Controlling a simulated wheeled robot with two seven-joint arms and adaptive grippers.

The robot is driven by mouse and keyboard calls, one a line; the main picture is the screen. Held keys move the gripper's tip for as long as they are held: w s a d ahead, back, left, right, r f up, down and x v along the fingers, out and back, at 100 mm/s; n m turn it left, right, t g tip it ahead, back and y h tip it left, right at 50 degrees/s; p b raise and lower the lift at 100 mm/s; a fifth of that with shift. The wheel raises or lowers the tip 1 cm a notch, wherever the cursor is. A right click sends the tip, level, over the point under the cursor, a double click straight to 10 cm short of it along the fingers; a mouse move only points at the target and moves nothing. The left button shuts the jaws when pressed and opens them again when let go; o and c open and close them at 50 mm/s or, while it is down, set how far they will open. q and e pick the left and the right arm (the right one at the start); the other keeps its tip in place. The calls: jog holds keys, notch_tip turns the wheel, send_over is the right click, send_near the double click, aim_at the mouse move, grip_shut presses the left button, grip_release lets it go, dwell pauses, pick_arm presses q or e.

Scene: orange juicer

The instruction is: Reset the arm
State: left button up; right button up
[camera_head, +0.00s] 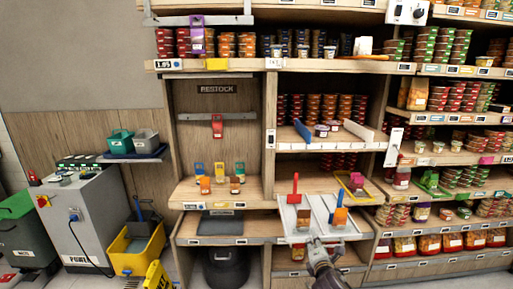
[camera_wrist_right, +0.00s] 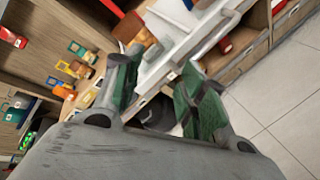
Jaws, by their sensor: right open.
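My right gripper (camera_head: 314,242) is at the front edge of the white tray (camera_head: 320,232) in the head view, at the lower middle. In the right wrist view my right gripper (camera_wrist_right: 162,80) has its two green-padded fingers spread apart, with nothing held between them. The white tray (camera_wrist_right: 165,32) lies beyond the fingertips there; I cannot tell whether they touch it. My left gripper and left arm do not show in the head view.
Shelves of tubs (camera_head: 440,95) stand behind and right. A grey cabinet (camera_head: 85,220) and yellow bucket (camera_head: 137,250) stand left. Pale floor tiles (camera_wrist_right: 270,110) are clear in the wrist view.

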jog(key=s+f+m+g+y, duration=0.1)
jog(key=s+f+m+g, duration=0.2)
jog(key=s+m, duration=0.6)
jog(key=s+f+m+g, duration=0.3)
jog(key=s+m+g, duration=0.15)
jog(key=s, duration=0.85)
jog(key=s+f+m+g+y, duration=0.1)
jog(key=s+f+m+g, duration=0.2)
jog(key=s+m, duration=0.65)
jog(key=s+d+f+n, duration=0.1)
jog(key=s+f+n, duration=0.15)
jog(key=f, duration=2.95)
jog(key=s+d+f+g, duration=0.1)
jog(key=s+d+f, duration=0.2)
jog(key=s+f, duration=0.7)
jog(key=s+d+f+g, duration=0.1)
jog(key=s+d+f, duration=0.2)
jog(key=s+f, duration=0.7)
jog(key=s, duration=0.3)
jog(key=shift+f, duration=0.25)
